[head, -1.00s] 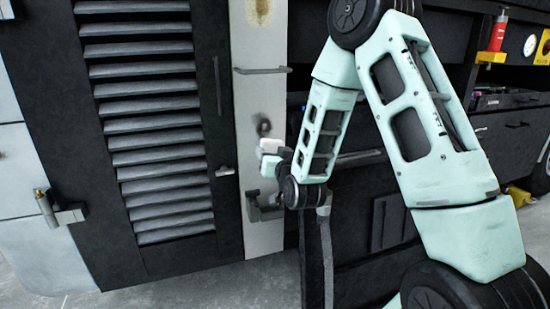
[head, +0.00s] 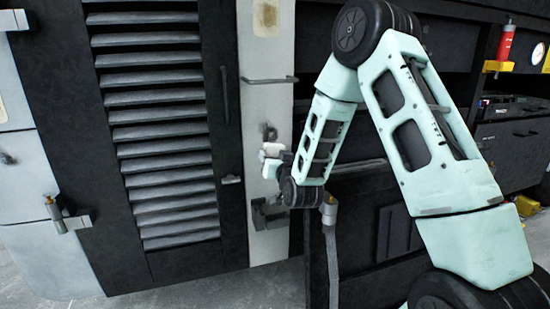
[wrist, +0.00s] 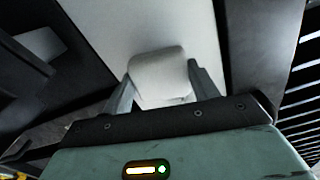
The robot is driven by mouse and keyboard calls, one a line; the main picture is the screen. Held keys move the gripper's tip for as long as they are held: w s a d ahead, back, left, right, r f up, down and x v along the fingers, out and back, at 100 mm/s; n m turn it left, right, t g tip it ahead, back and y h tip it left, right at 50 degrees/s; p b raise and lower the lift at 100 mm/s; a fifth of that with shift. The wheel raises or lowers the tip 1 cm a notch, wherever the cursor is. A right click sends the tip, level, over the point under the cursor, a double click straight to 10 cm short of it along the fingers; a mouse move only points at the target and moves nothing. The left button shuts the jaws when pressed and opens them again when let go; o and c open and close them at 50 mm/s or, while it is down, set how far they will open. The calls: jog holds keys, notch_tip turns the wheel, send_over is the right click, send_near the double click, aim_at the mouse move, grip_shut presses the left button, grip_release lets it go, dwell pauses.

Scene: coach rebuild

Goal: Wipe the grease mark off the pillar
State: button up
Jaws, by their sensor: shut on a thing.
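The pale pillar (head: 268,100) stands between the dark louvred door and the dark cabinets. A dark grease mark (head: 268,130) shows on it at mid-height. My gripper (head: 272,153) is just below the mark, in front of the pillar. It is shut on a white wiping pad (head: 271,148), whose upper edge lies close under the mark. In the wrist view, the pad (wrist: 158,76) sits between both fingers with the pillar (wrist: 190,25) behind it. I cannot tell whether the pad touches the pillar. The mark is hidden in the wrist view.
A thin bar handle (head: 270,80) crosses the pillar above the mark, and a dark bracket (head: 268,213) juts out below. A yellowish-brown patch (head: 267,15) is at the pillar's top. The louvred door (head: 160,140) is at left.

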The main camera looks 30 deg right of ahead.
aim_at(274, 147)
jog(key=shift+x, duration=1)
jog(key=shift+s+r+p, duration=0.1)
jog(key=shift+r+p, duration=0.75)
jog(key=shift+r, duration=0.95)
jog(key=shift+r+p, duration=0.95)
jog(key=shift+r, duration=0.9)
jog(key=shift+r+p, duration=0.75)
jog(key=shift+r, duration=0.8)
jog(key=shift+b, duration=0.3)
notch_tip(274, 147, down, 7)
jog(key=b, duration=0.7)
jog(key=shift+f, duration=0.15)
